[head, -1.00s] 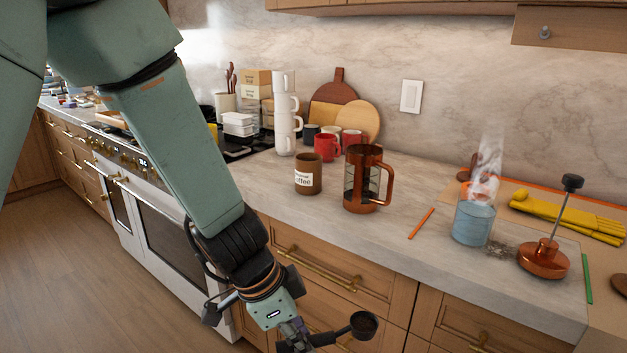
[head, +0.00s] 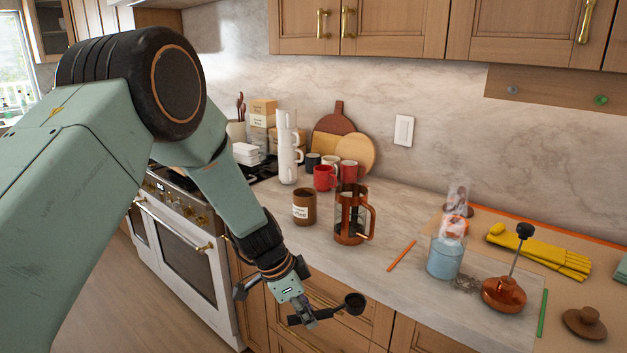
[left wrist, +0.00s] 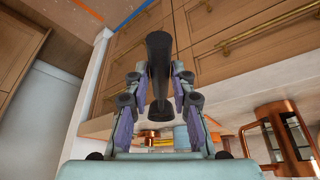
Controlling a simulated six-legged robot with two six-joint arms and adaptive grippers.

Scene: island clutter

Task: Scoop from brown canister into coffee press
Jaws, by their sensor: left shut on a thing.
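My left gripper (head: 303,312) is shut on the handle of a dark scoop (head: 354,302) in front of the counter's drawers. The scoop's bowl points right; its contents are too small to tell. The left wrist view shows the dark handle (left wrist: 159,70) between the purple-padded fingers. The brown canister (head: 304,208), open at the top with a white coffee label, stands on the counter above and behind the gripper. The coffee press (head: 351,222), glass in a copper frame, stands just right of it without its lid. Its copper lid with plunger (head: 504,293) sits at the right.
A blue jar with a clear upper part (head: 446,258) stands near the plunger. An orange stick (head: 401,255) lies right of the press. Yellow gloves (head: 539,250) lie farther right.

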